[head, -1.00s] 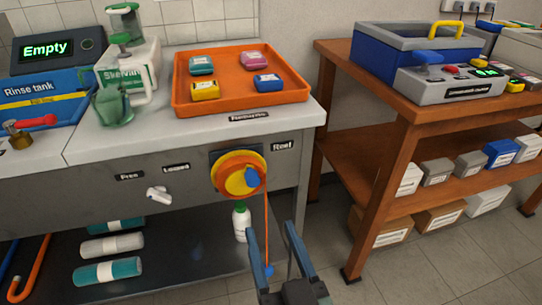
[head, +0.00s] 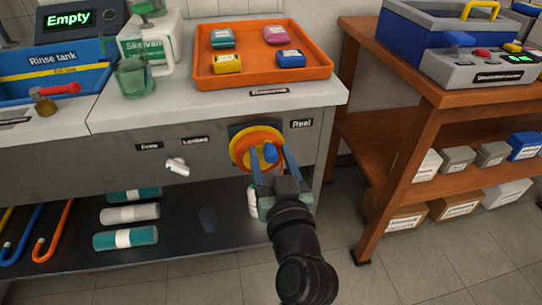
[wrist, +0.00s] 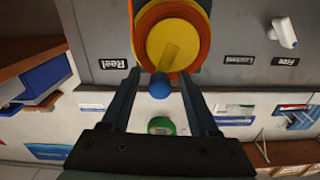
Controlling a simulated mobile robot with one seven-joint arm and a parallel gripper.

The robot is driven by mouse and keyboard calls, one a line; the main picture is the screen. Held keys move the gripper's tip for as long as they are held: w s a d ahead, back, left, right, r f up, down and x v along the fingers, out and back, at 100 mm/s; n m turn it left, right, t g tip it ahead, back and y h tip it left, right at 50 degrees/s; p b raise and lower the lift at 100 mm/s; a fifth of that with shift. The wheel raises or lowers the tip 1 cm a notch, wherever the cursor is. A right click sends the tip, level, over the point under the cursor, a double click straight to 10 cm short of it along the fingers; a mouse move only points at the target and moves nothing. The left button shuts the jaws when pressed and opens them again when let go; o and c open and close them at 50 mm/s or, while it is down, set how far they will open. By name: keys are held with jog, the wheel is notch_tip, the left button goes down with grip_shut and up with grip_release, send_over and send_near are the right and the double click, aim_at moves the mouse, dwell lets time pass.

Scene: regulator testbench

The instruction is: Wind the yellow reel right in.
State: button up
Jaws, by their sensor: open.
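My gripper (head: 270,168) is open in front of the reel. In the wrist view its fingers (wrist: 159,80) stand either side of the blue knob (wrist: 160,85), with gaps showing.
An orange tray (head: 325,73) with several small packs stands on the bench above the reel. A wooden table (head: 400,75) with a control box stands to the right. The floor between them is clear.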

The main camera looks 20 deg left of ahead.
grip_shut()
dwell(0.3)
